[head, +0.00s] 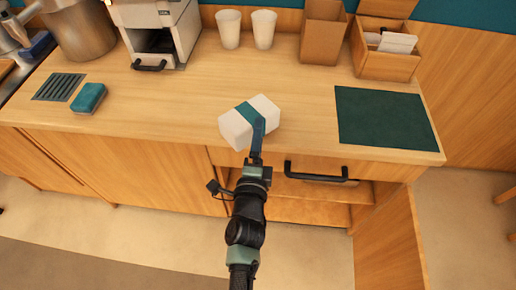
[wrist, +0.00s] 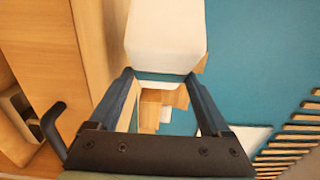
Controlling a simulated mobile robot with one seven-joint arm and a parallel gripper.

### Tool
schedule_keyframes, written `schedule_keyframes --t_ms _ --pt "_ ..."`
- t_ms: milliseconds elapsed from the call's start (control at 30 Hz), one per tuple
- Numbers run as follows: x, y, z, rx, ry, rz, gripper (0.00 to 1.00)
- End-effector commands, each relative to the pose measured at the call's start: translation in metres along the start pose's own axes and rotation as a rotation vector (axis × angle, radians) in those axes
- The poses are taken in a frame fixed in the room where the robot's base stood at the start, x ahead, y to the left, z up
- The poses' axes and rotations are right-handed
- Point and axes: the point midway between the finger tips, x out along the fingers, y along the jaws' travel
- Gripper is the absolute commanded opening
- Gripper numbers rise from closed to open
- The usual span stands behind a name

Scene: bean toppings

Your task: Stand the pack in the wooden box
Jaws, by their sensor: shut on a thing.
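The pack (head: 236,128) is a white block with a dark teal band, over the middle of the counter near its front edge. My gripper (head: 258,126) is shut on it around the band. In the wrist view the pack (wrist: 165,38) sits between the fingertips (wrist: 160,76), its white end pointing away. Whether its underside clears the counter is hard to tell. The wooden box (head: 386,64) stands at the back right of the counter, apart from the pack, with white and dark items in its open top.
A taller brown container (head: 323,32) stands left of the box, then two white cups (head: 229,30). A dark green mat (head: 384,117) lies in front of the box. A blue-green sponge (head: 88,98) and a white machine (head: 158,35) are at left. A black handle (head: 316,173) juts below the counter edge.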

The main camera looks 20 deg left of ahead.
Motion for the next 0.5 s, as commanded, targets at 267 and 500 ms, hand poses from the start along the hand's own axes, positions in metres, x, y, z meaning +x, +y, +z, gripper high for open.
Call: schedule_keyframes --t_ms 267,500 --pt "0.000 0.035 0.001 0.000 0.000 -0.002 0.22" --pt "0.000 0.032 0.000 0.000 0.001 -0.002 0.22"
